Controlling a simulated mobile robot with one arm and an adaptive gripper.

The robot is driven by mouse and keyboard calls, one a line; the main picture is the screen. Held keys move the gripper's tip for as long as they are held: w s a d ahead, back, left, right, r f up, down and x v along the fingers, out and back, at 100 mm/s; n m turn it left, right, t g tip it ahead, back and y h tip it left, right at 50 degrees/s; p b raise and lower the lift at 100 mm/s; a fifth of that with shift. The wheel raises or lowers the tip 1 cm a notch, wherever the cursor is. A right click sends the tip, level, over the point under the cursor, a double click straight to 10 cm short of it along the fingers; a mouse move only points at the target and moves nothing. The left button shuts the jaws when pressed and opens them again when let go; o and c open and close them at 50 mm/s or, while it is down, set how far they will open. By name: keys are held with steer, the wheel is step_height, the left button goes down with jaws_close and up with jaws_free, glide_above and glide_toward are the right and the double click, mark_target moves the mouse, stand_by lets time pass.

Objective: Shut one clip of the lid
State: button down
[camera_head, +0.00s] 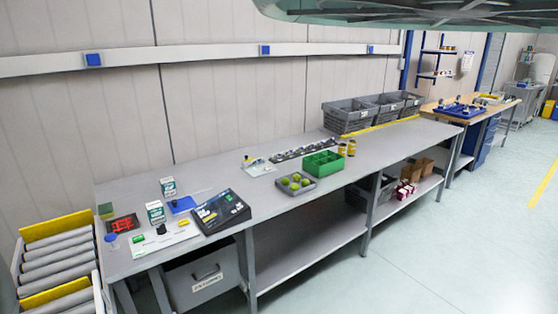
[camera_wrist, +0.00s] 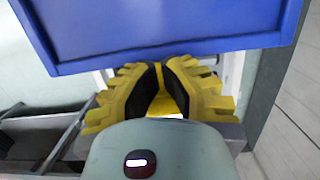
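I cannot make out a lid or a clip in either view. In the wrist view, my gripper (camera_wrist: 160,66) has yellow ribbed fingers with black inner pads. Its fingertips come together at the top with nothing visible held; only a narrow gap shows lower between the pads. A large blue panel with a raised rim (camera_wrist: 165,30) fills the top of the wrist view, just beyond the fingertips; I cannot tell whether they touch it or what it belongs to. My gripper does not show in the head view.
A grey bin (camera_head: 203,281) stands below. A roller conveyor (camera_head: 58,265) is at left. The floor at right (camera_head: 450,255) is clear.

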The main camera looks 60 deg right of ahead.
steer(key=shift+w, duration=0.1)
stand_by(0.3)
steer(key=shift+w+d+b, duration=0.2)
steer(key=shift+w+b, duration=0.05)
steer(key=shift+w, duration=0.25)
steer(key=shift+w+d+b, duration=0.2)
steer(key=shift+w+b, duration=0.05)
steer(key=shift+w, duration=0.2)
